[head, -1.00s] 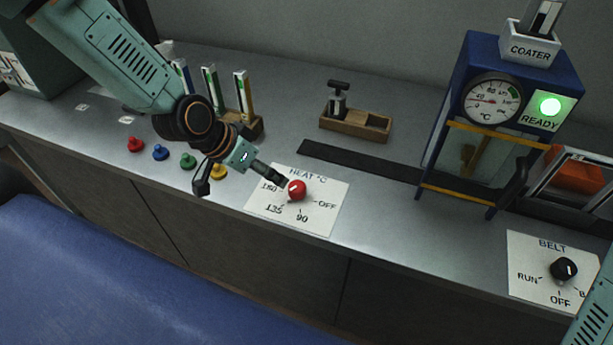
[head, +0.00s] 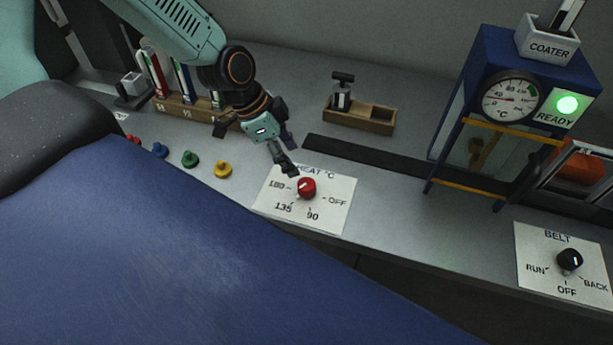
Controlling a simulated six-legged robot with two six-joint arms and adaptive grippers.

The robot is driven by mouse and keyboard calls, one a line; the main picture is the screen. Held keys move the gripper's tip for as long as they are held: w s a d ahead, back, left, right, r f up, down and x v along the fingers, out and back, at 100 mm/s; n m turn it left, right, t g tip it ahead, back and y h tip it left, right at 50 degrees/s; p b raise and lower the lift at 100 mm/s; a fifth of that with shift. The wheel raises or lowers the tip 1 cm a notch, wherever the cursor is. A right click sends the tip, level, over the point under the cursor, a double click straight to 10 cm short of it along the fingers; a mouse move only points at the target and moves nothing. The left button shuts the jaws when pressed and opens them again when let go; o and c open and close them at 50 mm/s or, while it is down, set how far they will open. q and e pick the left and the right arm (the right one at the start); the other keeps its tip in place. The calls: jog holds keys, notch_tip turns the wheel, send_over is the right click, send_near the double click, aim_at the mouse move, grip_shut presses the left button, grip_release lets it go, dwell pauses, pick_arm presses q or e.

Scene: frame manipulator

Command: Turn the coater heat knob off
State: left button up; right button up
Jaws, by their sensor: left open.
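The red heat knob (head: 308,189) stands on a white card (head: 335,205) marked HEAT °C, with 180, 135, 90 and OFF around it. The knob's white mark appears to lie on its left side, away from OFF; its exact setting is hard to read. My left gripper (head: 282,156) is open and empty, just above and left of the knob. One dark finger reaches down close to the knob's upper left; I cannot tell whether it touches. The coater (head: 470,75) at the right has a temperature dial (head: 511,98) and a lit green READY light (head: 567,104). My right gripper is out of view.
A black BELT knob (head: 569,260) sits on its own card at the right. Yellow (head: 223,169) and green (head: 190,159) pegs stand left of the heat card. A wooden tray (head: 372,118) and a dark strip (head: 365,155) lie behind. A blue surface fills the lower left.

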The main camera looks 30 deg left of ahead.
aim_at(306, 183)
pick_arm(q)
jog(key=f+b, duration=0.1)
jog(key=f+m+b, duration=0.1)
jog(key=d+f+b, duration=0.1)
jog(key=shift+s+f+g, duration=0.1)
jog(key=shift+s+g, duration=0.15)
jog(key=shift+g, duration=0.05)
jog(key=shift+d+f+b, duration=0.2)
jog(key=shift+f+b, duration=0.05)
jog(key=shift+b, duration=0.1)
jog(key=shift+w+d+f+b, duration=0.2)
jog(key=shift+d+f+b, duration=0.65)
jog(key=shift+b, duration=0.25)
jog(key=shift+w+f+b, duration=0.15)
jog(key=shift+f+b, duration=0.2)
jog(key=shift+w+a+f+b, duration=0.1)
jog(key=shift+f+b, duration=0.55)
jog(key=shift+d+r, duration=0.1)
jog(key=shift+d, duration=0.25)
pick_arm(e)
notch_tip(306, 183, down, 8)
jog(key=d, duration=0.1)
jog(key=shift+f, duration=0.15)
